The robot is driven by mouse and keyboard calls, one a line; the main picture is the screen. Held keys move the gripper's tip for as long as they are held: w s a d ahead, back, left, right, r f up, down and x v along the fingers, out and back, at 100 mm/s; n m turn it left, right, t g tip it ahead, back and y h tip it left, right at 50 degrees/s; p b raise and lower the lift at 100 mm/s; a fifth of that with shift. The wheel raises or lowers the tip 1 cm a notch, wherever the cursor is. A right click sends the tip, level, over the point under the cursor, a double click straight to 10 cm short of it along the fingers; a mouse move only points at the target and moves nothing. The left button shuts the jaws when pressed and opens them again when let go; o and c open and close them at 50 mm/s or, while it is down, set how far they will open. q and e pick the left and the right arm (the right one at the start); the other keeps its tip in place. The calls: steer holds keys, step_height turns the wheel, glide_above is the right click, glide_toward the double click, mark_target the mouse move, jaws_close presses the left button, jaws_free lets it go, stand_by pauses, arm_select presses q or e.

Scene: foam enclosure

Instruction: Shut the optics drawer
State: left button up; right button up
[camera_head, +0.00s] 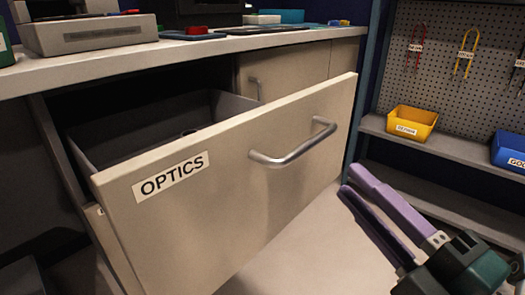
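The optics drawer (225,205) is pulled well out of the bench. Its pale front carries a white label reading OPTICS (170,176) and a silver bar handle (293,148). The drawer's grey inside shows behind the front, with a small dark item partly hidden in it. My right gripper (349,178) has purple fingers and sits to the right of the drawer front, pointing up and left. Its fingers look parted by a narrow gap with nothing between them, and it appears apart from the handle. My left gripper is out of view.
The bench top (190,50) above the drawer holds a grey device (90,33) and several small items. On the right, a shelf (445,145) carries a yellow bin (412,122) and a blue bin (509,152) below a pegboard. The floor (310,250) before the drawer is clear.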

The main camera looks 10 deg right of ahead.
mark_target(314, 145)
steer(key=b+x, duration=0.1)
steer(key=x, duration=0.8)
steer(key=shift+w+a, duration=0.15)
steer(key=shift+w, duration=0.25)
steer(key=shift+c, duration=0.3)
jaws_close()
stand_by(0.6)
